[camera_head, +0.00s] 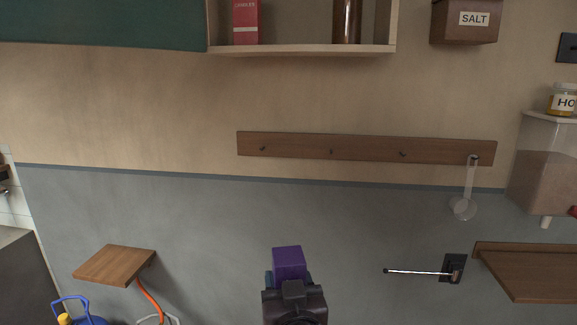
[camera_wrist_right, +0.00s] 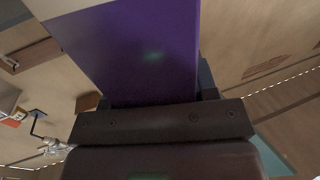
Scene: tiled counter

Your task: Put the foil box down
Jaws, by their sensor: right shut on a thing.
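The foil box is a purple box (camera_head: 289,260), upright at the bottom centre of the head view. My right gripper (camera_head: 292,284) is shut on its lower part and holds it up in front of the grey wall. In the right wrist view the purple foil box (camera_wrist_right: 135,45) fills the upper middle, between the fingers of the right gripper (camera_wrist_right: 158,97). No surface shows touching the box, and its lower end is hidden by the gripper. My left gripper is not in view.
An open shelf (camera_head: 300,50) at the top holds a red box (camera_head: 245,22) and a brown cylinder (camera_head: 347,20). A small wooden shelf (camera_head: 115,264) is at lower left, another (camera_head: 530,272) at lower right. A metal arm (camera_head: 420,272) juts from the wall. A peg rail (camera_head: 365,148) holds a ladle (camera_head: 466,195).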

